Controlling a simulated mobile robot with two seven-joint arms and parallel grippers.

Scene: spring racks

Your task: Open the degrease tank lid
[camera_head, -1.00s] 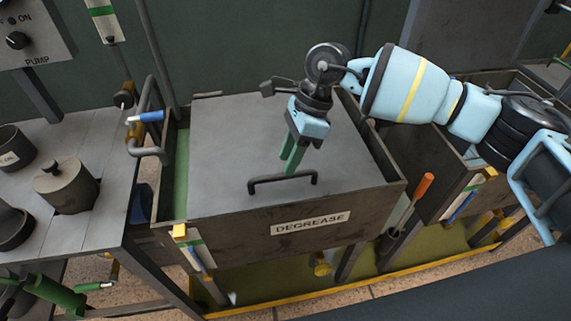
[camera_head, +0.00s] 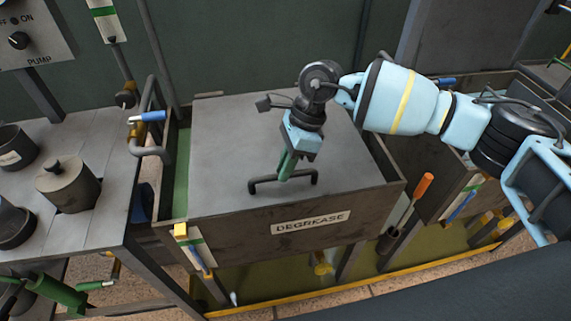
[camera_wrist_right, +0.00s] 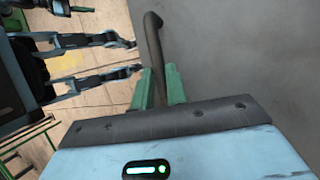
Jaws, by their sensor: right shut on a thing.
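The degrease tank (camera_head: 230,237) is a brown metal box labelled DEGREASE in the middle of the head view. Its flat grey lid (camera_head: 235,140) lies level over the opening. A dark bar handle (camera_head: 262,184) stands on the lid near the front edge. My right gripper (camera_head: 284,176) points down at the middle of this handle with its green fingers shut on the bar. In the right wrist view the handle (camera_wrist_right: 154,45) runs between the green fingers (camera_wrist_right: 160,88), and the grey lid fills the right side.
A blue-handled valve (camera_head: 148,117) is on pipes left of the tank. A bench (camera_head: 110,200) with a lidded pot (camera_head: 68,185) stands further left. An orange-handled tool (camera_head: 423,187) hangs at the tank's right front corner. Another tank is behind my right arm.

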